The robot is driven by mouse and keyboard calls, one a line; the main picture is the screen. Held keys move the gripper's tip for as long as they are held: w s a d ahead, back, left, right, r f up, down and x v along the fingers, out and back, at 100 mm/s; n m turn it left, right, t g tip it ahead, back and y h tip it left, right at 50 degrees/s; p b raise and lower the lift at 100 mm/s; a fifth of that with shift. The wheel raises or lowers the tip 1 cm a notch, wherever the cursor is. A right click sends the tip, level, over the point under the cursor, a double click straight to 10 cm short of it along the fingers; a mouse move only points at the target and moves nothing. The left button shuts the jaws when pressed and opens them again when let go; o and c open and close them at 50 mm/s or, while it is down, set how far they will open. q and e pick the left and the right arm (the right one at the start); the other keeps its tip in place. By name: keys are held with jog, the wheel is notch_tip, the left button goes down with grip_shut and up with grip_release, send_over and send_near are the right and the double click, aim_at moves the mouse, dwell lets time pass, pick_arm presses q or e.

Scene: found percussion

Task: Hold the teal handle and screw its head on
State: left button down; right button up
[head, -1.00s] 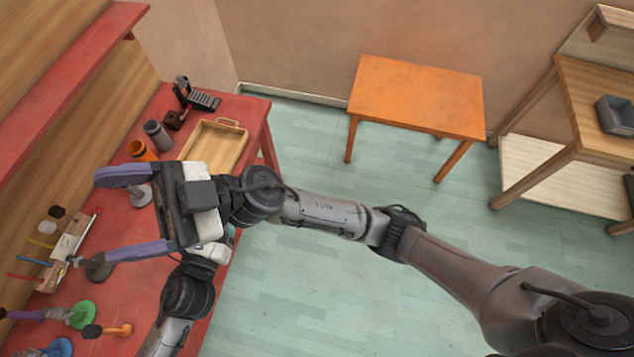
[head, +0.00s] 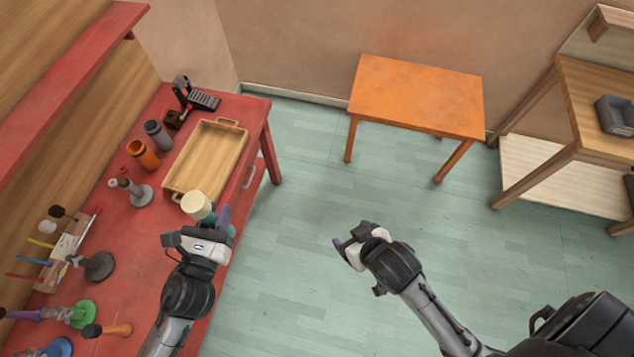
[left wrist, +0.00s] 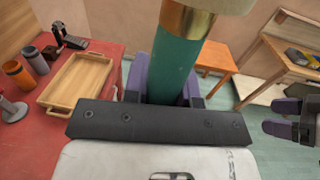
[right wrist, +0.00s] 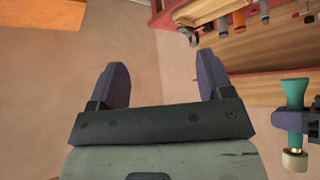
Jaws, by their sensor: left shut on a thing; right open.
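My left gripper (head: 222,218) is shut on the teal handle (left wrist: 172,65), beside the wooden tray and above the table's front edge. The handle stands up from between the purple fingers in the left wrist view. A brass collar (left wrist: 187,17) tops it, with the cream head (head: 197,206) on the collar, cut off by the frame. The right wrist view shows handle (right wrist: 296,92), collar and head (right wrist: 295,160) in one line; I cannot tell how tightly they are joined. My right gripper (head: 350,240) is open and empty over the floor, its fingers (right wrist: 164,72) wide apart.
The red table (head: 135,240) carries a wooden tray (head: 205,155), an orange cylinder (head: 144,155), a grey cylinder (head: 158,135), a grey stand (head: 140,196) and several coloured tools. Open floor lies right of it, with an orange table (head: 415,95) behind.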

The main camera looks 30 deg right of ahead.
jog(key=s+d+f+n+g, duration=0.1)
jog(key=s+f+g, duration=0.3)
jog(key=s, duration=0.5)
jog(key=shift+s+d+n+g, duration=0.3)
jog(key=shift+s+d, duration=0.1)
jog(key=shift+d, duration=0.45)
